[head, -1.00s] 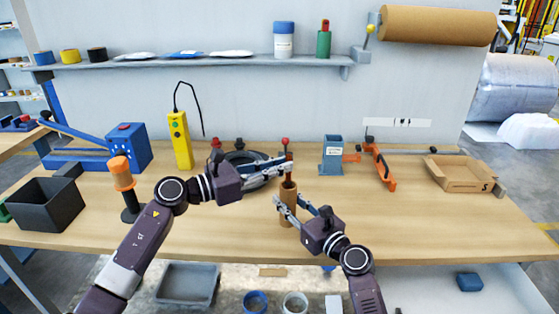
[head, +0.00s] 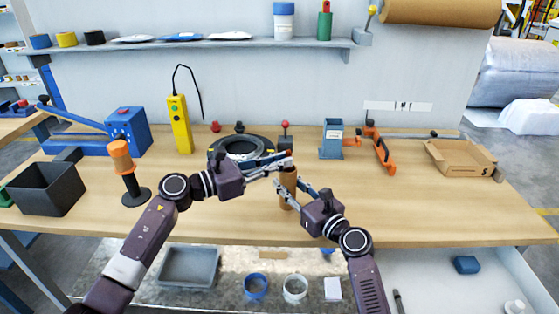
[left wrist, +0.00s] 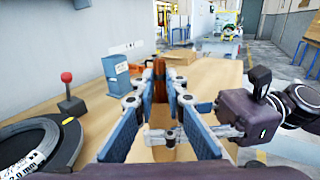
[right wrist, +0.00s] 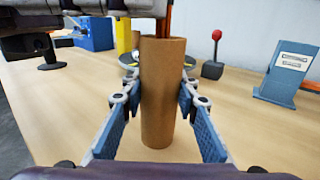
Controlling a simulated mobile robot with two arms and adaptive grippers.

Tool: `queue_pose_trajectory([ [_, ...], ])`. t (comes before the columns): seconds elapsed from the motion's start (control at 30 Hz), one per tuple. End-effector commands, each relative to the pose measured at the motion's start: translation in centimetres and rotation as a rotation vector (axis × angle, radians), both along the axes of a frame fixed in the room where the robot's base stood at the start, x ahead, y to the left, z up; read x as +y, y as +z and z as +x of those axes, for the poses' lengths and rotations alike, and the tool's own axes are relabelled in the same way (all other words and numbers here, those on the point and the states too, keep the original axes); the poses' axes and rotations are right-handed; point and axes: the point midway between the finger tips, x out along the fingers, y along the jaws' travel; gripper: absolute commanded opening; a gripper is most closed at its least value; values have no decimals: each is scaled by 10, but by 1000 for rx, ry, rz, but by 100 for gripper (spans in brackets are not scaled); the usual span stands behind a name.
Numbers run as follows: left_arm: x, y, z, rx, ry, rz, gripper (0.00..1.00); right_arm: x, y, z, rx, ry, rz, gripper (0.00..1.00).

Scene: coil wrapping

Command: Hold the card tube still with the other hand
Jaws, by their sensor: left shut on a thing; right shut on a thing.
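The brown card tube (head: 288,192) stands upright near the middle of the bench. My right gripper (head: 286,190) is shut on its sides, one finger on each side; the right wrist view shows the tube (right wrist: 163,95) between the fingers. My left gripper (head: 287,162) is just above the tube's top, shut on a slim orange-brown upright piece (left wrist: 159,75). The piece also shows above the tube mouth in the right wrist view (right wrist: 165,22). I cannot tell whether its lower end is inside the tube.
A black coil (head: 240,147) lies on the bench behind my left gripper. Behind the tube stand a red-knobbed post (head: 285,130) and a blue block (head: 331,140). A cardboard tray (head: 460,157) is at right, an orange-topped stand (head: 122,165) at left. The front right bench is clear.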

Motion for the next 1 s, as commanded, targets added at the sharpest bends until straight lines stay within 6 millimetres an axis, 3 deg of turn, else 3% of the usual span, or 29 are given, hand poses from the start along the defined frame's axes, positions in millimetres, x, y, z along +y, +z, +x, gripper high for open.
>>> queue_pose_trajectory([
  [0.07,0,1,0,-1,0,-1,0,0,0,0,1,1,0,4],
  [0.1,0,1,0,-1,0,-1,14,0,0,0,1,1,0,4],
  [0.27,0,1,0,-1,0,-1,32,0,0,0,1,1,-1,4],
  [0.63,6,-1,-3,1,1,1,32,0,0,0,1,0,-1,4],
  [1.0,68,-1,-38,2,2,3,32,0,0,0,1,0,-1,4],
])
